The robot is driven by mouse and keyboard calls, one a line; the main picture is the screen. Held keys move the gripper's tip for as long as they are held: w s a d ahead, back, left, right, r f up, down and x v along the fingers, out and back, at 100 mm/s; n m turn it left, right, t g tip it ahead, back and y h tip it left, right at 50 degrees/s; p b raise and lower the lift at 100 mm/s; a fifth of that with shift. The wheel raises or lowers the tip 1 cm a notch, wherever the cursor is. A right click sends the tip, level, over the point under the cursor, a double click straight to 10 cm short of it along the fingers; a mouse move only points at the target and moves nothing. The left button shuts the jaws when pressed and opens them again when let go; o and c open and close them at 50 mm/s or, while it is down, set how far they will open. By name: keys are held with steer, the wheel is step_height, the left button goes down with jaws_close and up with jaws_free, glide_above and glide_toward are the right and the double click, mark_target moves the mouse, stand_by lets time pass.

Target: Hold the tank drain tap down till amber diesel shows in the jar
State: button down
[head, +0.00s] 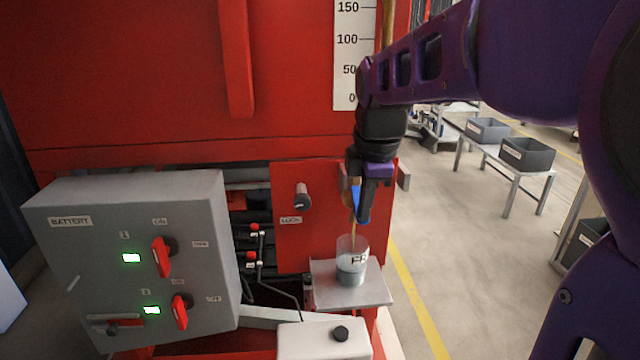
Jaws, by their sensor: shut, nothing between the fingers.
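The tank drain tap (355,197) shows as a blue lever with a brassy part beside it on the red panel, partly hidden by my gripper. My gripper (365,214) is shut, points down, and its fingers are at the blue lever; they look to be touching it. A thin amber-brown stream (352,233) runs from below the tap into the jar. The clear jar (351,268) stands upright under the tap on a grey shelf (326,295). Greyish liquid shows in its lower part, and dark lettering, partly readable, marks its side.
A grey battery box (95,270) with red switches and green lights stands at left. A knob (302,196) above a LOCK label is left of the tap. A white tank with a black cap (318,343) sits in front. Open floor and tables with bins lie at right.

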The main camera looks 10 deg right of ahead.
stand_by(0.5)
steer(key=shift+r+p, duration=0.75)
steer(key=shift+r, duration=0.1)
